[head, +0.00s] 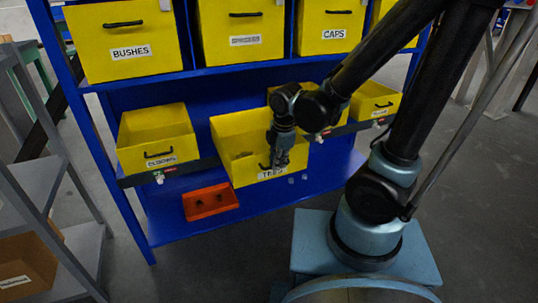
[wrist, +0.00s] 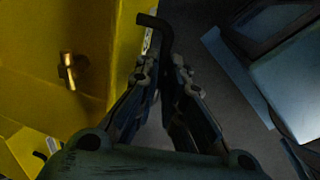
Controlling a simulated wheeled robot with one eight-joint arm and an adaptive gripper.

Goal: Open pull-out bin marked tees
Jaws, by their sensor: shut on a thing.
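The yellow bin marked tees (head: 232,128) is in the middle of the lower row in the head view. It stands out further forward than its neighbours, with its open top showing. My gripper (head: 272,160) is at its front, shut on the black handle above the label. In the wrist view my gripper (wrist: 167,75) has its fingers closed around the black handle (wrist: 152,20). The bin's yellow inside (wrist: 105,50) fills the left of that view, with a brass fitting (wrist: 67,72) in it. My gripper hides part of the handle and front in the head view.
A yellow bin at left (head: 150,128) and another at right (head: 375,103) sit in the same row. Yellow bins marked bushes (head: 120,65) and caps (head: 330,20) stand above. A red tray (head: 210,202) lies on the blue shelf below. A grey rack (head: 40,170) stands at left.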

